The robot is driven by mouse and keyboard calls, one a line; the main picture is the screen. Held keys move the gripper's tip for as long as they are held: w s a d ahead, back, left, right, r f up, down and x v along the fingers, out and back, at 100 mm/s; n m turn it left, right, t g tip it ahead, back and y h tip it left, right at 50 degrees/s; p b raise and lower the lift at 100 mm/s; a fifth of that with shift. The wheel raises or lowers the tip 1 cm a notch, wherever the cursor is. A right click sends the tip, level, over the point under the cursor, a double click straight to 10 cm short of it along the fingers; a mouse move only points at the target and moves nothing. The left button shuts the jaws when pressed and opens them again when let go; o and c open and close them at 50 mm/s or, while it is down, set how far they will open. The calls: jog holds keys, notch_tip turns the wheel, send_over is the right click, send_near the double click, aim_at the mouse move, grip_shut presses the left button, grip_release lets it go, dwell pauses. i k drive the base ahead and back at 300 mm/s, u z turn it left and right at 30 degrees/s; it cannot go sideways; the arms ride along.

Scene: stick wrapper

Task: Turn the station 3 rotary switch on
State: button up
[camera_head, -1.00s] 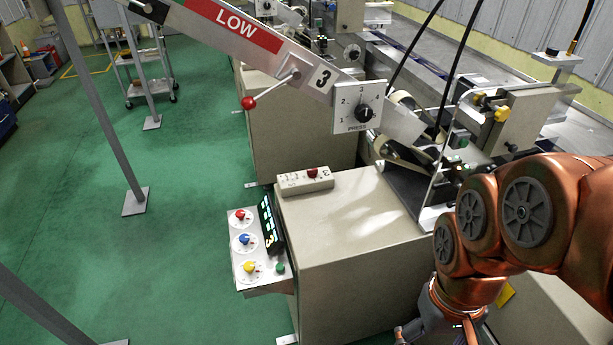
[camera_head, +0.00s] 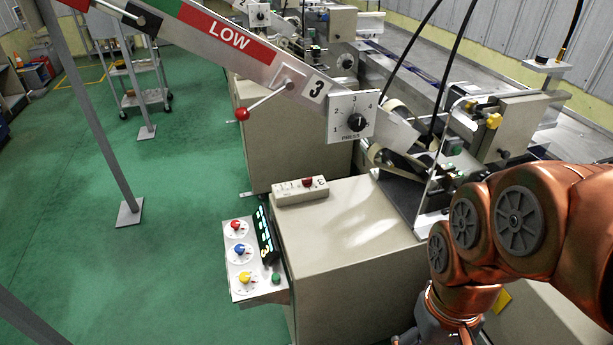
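A sloped beam carries a "3" label (camera_head: 316,89). Next to it a white plate (camera_head: 338,128) holds a black rotary dial (camera_head: 356,122) with numbers around it and PRESS below. A small pale box (camera_head: 300,191) with a red knob (camera_head: 307,183) and a "3" mark sits on the cabinet top. A side panel (camera_head: 245,290) has red (camera_head: 237,225), blue (camera_head: 240,248) and yellow (camera_head: 244,277) knobs and a green button (camera_head: 276,279). I cannot tell which is the station 3 switch. My gripper (camera_head: 428,337) is low at the bottom edge, cut off, right of the cabinet, apart from these controls.
The beige cabinet (camera_head: 345,265) stands in the middle. A clear guard (camera_head: 437,170) and machine parts rise behind it. A red-tipped lever (camera_head: 242,114) hangs from the beam. Grey posts (camera_head: 100,130) stand at left. Green floor (camera_head: 160,275) left of the cabinet is open.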

aim_at(308, 182)
jog(key=k, duration=1)
jog(key=u, duration=1.35)
jog(key=i, duration=3.55)
jog(key=z, duration=2.1)
